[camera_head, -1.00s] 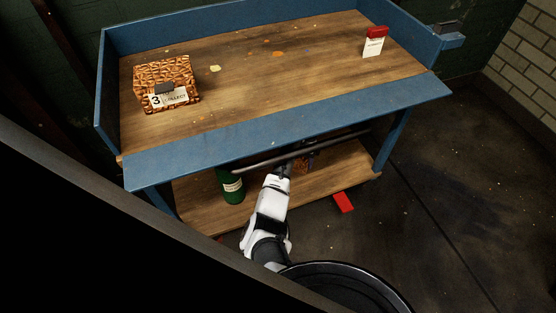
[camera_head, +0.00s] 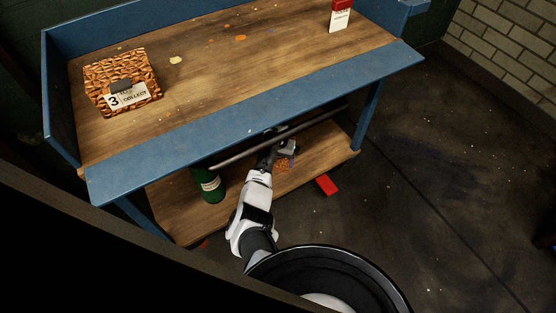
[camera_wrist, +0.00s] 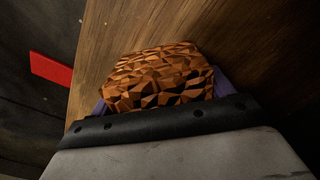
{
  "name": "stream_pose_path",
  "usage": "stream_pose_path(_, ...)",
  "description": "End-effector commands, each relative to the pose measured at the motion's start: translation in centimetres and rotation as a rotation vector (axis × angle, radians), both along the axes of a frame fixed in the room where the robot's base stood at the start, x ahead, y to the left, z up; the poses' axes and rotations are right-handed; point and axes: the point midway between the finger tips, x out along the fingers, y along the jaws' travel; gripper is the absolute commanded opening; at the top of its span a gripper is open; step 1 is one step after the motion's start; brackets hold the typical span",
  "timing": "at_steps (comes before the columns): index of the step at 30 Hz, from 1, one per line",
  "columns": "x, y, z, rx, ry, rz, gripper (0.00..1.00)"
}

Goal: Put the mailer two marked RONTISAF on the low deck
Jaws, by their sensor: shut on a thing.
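A mailer with an orange-brown faceted pattern (camera_wrist: 155,80) is between the jaws of my gripper (camera_wrist: 162,98) in the wrist view. Purple edges show on both sides of it. In the head view my gripper (camera_head: 277,154) reaches under the workbench top, and the mailer (camera_head: 284,163) is partly hidden by it. The low deck (camera_head: 235,192) is the wooden lower shelf, and its wood (camera_wrist: 235,30) also shows behind the mailer. The mailer is over or on the deck near its right part; I cannot tell whether it touches. No RONTISAF marking is readable.
A green bottle (camera_head: 208,186) stands on the low deck, left of my arm. A similarly patterned box labelled 3 COLLECT (camera_head: 122,82) and a red-and-white pack (camera_head: 340,16) are on the bench top (camera_head: 215,75).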

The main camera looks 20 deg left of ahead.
Motion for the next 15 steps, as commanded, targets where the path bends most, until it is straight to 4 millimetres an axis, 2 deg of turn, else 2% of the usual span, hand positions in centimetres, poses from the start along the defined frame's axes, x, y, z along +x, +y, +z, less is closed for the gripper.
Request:
stream_pose_path(7,0.02,-0.01,-0.36,0.000,0.000,0.000,0.55)
stream_pose_path(8,0.02,0.00,-0.32,0.000,0.000,0.000,0.82)
stream_pose_path(12,0.01,0.00,-0.29,0.000,0.000,0.000,1.00)
stream_pose_path(15,0.00,0.00,-0.28,0.000,0.000,0.000,1.00)
